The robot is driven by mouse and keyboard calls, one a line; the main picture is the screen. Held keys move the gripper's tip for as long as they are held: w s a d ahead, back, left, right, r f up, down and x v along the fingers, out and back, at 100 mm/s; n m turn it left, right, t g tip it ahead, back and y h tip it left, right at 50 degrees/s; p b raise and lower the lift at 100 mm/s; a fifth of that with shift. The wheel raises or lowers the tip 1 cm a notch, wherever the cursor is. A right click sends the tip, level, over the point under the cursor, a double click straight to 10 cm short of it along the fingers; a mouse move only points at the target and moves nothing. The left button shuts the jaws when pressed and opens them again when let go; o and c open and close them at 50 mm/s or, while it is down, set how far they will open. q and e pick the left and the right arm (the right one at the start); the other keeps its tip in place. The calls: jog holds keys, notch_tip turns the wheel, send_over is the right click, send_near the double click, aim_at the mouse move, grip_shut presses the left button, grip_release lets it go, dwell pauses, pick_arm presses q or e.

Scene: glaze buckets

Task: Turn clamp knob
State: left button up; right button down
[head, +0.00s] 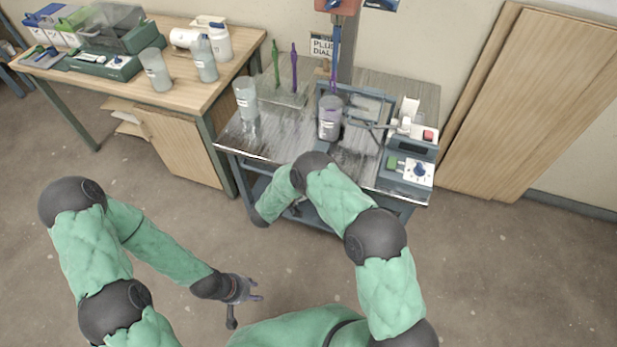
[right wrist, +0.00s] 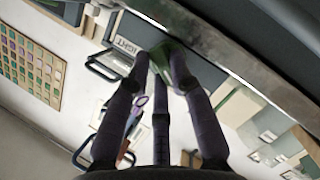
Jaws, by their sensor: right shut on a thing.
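In the right wrist view, my right gripper (right wrist: 165,72) has its dark fingers closed around a small green piece (right wrist: 178,58) beside a long grey edge. The piece is partly hidden by the fingers, and I cannot tell its full shape or whether it is the clamp knob. In the head view my right arm bends down at the front of the metal-topped cart (head: 280,148), and the gripper is mostly hidden there. My left gripper (head: 246,308) is open and empty above the floor, well apart from the cart. A grey bucket (head: 330,120) stands on the cart below a mixer shaft (head: 334,72).
The cart also bears a clear bucket (head: 246,100), a rack with green and purple tools (head: 285,92), and a control box (head: 405,172). A wooden bench (head: 185,98) with containers stands to the left. Wooden boards (head: 535,105) lean on the right wall. The floor around my left gripper is clear.

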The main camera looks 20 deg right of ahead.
dwell(0.5)
jog(key=c, duration=1.1)
grip_release()
jog(key=v, duration=1.2)
jog(key=shift+f, duration=0.1)
